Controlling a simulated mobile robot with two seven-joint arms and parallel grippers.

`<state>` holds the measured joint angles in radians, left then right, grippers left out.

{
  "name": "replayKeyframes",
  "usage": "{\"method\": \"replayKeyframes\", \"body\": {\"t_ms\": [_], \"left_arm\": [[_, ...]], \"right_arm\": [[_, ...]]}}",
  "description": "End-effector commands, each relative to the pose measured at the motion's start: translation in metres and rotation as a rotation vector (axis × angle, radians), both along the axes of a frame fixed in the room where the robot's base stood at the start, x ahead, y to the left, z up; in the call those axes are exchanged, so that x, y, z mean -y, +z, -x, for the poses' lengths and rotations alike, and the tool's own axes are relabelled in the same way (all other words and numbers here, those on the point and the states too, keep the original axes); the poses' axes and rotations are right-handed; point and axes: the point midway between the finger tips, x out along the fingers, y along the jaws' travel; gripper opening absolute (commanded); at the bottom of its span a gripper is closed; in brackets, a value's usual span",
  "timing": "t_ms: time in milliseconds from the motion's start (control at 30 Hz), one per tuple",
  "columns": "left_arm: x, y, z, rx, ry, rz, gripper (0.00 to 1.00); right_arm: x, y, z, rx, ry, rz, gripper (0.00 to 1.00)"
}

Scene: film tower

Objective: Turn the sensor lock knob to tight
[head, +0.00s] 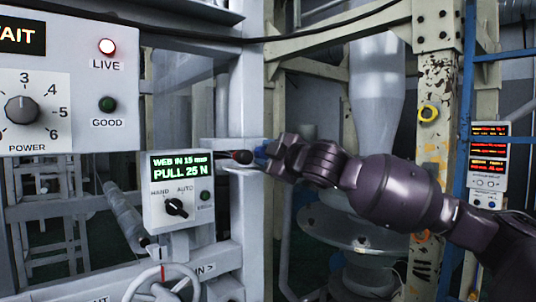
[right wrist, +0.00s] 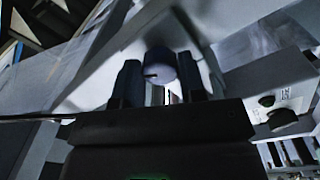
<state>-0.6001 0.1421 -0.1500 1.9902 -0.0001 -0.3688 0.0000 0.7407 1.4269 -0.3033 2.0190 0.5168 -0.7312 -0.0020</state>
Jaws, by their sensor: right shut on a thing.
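My right gripper (head: 264,155) reaches in from the right to a pale grey bracket on the machine frame. In the right wrist view my two dark fingers (right wrist: 159,75) stand on either side of a round, dark grey-blue knob (right wrist: 160,62), shut on it. The knob bears a short dark mark on its left side. In the head view the fingers mostly hide what they hold. A small dark round thing with a reddish part (head: 242,157) shows just left of the fingertips. I cannot read any tight marking. My left gripper is not in view.
A white control box (head: 178,190) with a green-lettered screen and a black selector stands left of my gripper. A larger panel (head: 70,75) with a power dial is at upper left. A handwheel (head: 160,285) is below. A cream post (head: 433,130) stands behind my right arm.

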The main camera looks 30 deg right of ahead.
Motion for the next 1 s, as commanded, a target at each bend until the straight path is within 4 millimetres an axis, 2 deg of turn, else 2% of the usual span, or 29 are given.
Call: {"method": "replayKeyframes", "body": {"t_ms": [400, 1000], "left_arm": [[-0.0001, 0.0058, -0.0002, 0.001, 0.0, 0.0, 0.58], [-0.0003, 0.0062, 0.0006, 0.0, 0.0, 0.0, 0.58]], "right_arm": [[-0.0009, -0.0007, -0.0002, -0.02, 0.0, -0.235, 0.14], [-0.0007, -0.0006, -0.0001, -0.022, 0.0, -0.285, 0.14]]}}
